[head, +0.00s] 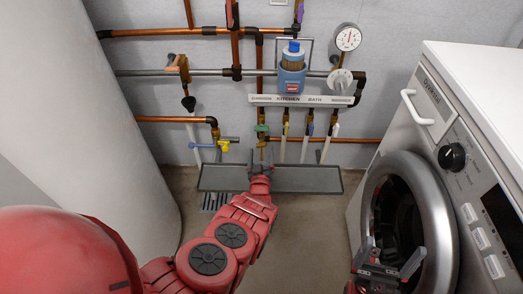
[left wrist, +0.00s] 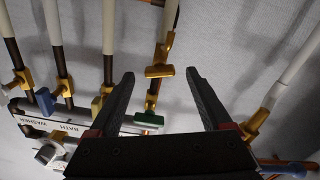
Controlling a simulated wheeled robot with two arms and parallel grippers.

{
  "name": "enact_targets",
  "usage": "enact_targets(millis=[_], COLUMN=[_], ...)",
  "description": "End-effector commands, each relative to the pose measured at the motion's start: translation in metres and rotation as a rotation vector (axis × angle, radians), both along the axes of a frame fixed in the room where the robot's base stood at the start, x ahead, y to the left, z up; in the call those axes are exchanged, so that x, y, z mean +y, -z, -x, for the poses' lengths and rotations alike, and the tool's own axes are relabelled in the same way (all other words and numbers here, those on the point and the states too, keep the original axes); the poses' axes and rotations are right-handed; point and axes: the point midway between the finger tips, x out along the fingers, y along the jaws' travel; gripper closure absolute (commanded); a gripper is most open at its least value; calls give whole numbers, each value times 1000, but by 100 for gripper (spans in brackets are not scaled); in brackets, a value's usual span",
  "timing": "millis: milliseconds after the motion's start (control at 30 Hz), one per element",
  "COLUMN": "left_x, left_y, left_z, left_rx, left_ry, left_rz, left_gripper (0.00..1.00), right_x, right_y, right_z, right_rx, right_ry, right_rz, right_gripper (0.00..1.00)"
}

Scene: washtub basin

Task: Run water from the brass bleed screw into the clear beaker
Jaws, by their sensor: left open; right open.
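A brass fitting with a short crossbar (left wrist: 160,71) shows in the left wrist view, beyond a green handle (left wrist: 148,118). It looks like the bleed screw, but I cannot be sure. In the head view the green handle (head: 262,128) is on the pipe at the middle of the wall. My left gripper (head: 262,166) is just below it; its open fingers (left wrist: 160,78) are on either side of the brass fitting in the picture, with nothing held. My right gripper (head: 388,262) is open and empty in front of the washing machine. I cannot make out the clear beaker or any running water.
A dark shallow tray (head: 315,180) lies on the floor under the pipes, beside a floor grate (head: 215,202). A white labelled strip (head: 300,100), a blue filter housing (head: 291,75) and a gauge (head: 347,38) are above. The washing machine (head: 480,130) stands right, a white cylinder (head: 110,100) left.

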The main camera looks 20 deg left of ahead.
Motion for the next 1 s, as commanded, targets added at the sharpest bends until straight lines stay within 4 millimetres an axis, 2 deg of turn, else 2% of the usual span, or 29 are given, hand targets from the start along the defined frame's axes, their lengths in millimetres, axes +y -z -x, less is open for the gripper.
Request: enact_targets(millis=[100,300,667,1000], left_x=[4,9,11,10], left_y=[3,0,-1,-1], left_z=[-18,-34,-37,-37], left_rx=[-5,-4,-1,-1], left_ry=[2,1,1,1], left_rz=[1,0,-1,0], left_gripper=[18,18,18,79], right_x=[0,-1,-1,0], right_y=[12,17,17,17], right_z=[1,3,4,4], right_rx=[-8,-19,-22,-23], right_ry=[1,3,3,3], right_rz=[11,24,28,28], right_gripper=[0,0,0,0])
